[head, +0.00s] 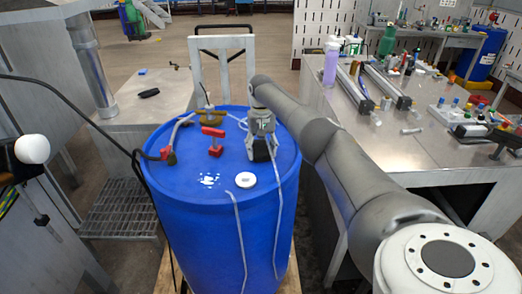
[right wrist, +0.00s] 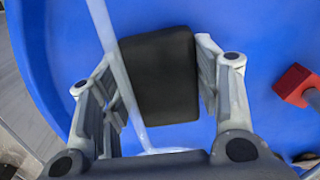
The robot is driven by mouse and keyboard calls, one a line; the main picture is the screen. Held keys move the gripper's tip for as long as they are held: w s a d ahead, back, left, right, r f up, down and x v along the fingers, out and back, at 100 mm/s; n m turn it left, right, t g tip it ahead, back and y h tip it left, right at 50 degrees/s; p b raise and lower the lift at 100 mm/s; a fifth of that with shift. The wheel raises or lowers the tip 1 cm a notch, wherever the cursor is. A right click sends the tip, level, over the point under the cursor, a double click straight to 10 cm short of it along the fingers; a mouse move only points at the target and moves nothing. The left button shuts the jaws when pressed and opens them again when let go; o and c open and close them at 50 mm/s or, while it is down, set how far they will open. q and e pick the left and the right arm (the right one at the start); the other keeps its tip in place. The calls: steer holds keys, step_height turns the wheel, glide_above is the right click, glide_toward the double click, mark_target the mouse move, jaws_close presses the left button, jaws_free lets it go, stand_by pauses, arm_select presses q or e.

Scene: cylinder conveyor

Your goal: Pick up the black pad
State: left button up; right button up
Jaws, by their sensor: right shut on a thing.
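The black pad (right wrist: 160,76) is a dark block with rounded corners, held between the fingers of my right gripper (right wrist: 158,80) in the right wrist view. In the head view my right gripper (head: 262,150) points down over the right part of the top of a blue barrel (head: 165,215), its fingers shut on the pad, which shows only as a dark patch there. I cannot tell whether the pad touches the barrel top. My left gripper is not in view.
A white round cap (head: 245,180), a red valve handle (head: 213,141) and a clear tube (head: 238,225) are on the barrel, near my gripper. A metal bench (head: 440,165) with many small parts stands at right; a lower metal table (head: 125,108) stands at left.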

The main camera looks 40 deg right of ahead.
mark_target(261, 150)
step_height(261, 150, up, 3)
steer(key=shift+w+f+b, duration=0.1)
steer(key=shift+f+b, duration=0.1)
steer(key=shift+b, duration=0.7)
steer(key=shift+s+a+r, duration=0.15)
steer(key=shift+s+r, duration=0.05)
steer(key=shift+r, duration=0.1)
steer(key=s+a+r, duration=0.8)
steer(key=a+r, duration=0.1)
steer(key=a, duration=0.1)
steer(key=shift+s+a+r+b, duration=0.3)
steer(key=shift+b, duration=0.1)
